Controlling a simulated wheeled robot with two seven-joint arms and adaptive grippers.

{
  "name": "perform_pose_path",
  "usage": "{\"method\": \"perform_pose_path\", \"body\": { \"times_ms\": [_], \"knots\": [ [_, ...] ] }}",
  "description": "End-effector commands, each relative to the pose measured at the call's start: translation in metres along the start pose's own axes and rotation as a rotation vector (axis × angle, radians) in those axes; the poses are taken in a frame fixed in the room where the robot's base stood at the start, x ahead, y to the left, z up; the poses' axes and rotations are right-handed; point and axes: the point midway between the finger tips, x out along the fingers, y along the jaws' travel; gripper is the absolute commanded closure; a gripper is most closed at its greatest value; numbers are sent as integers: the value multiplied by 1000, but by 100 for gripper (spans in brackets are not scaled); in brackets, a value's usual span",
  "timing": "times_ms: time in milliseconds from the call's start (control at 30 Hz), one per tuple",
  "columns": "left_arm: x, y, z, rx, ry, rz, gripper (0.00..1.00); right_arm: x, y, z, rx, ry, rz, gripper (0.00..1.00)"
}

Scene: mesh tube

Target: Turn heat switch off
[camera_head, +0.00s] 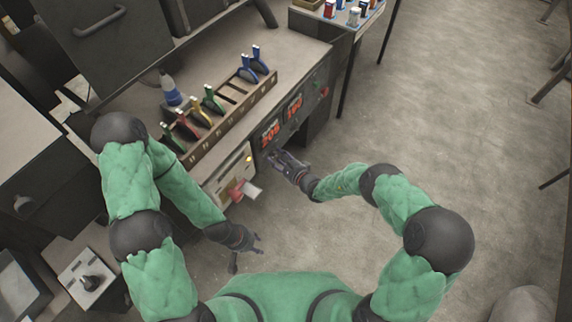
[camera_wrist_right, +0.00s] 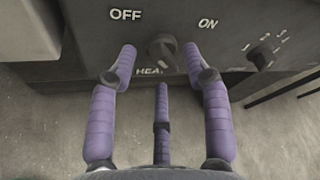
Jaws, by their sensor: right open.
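The heat switch (camera_wrist_right: 161,48) is a dark rotary knob on the dark front panel, between the white words OFF on the left and ON on the right. The word HEAT below it is partly covered. I cannot tell clearly which way the knob points. My right gripper (camera_wrist_right: 160,66) is open, its purple-padded fingers around and just short of the knob; no contact is clear. In the head view the right gripper (camera_head: 273,158) is at the panel below the red displays and hides the knob. My left gripper (camera_head: 248,252) is open and empty, low and away from the panel.
Red number displays (camera_head: 282,122) sit on the panel. A rack (camera_head: 228,118) of coloured pliers stands on the bench above it. A light box (camera_head: 232,176) with a red part is left of my right gripper. A smaller knob (camera_wrist_right: 262,55) is right of ON. Floor at right is free.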

Motion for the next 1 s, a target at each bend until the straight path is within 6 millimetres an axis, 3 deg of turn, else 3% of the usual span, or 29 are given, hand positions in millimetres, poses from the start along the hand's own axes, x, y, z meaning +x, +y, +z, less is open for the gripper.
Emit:
{"method": "perform_pose_path", "body": {
  "times_ms": [700,1000],
  "knots": [
    [0,0,0,0,0,0,60,-99,0,-1,2,4,0,51],
    [0,0,0,0,0,0,60,-116,1,0,1,2,1,51]
  ]
}}
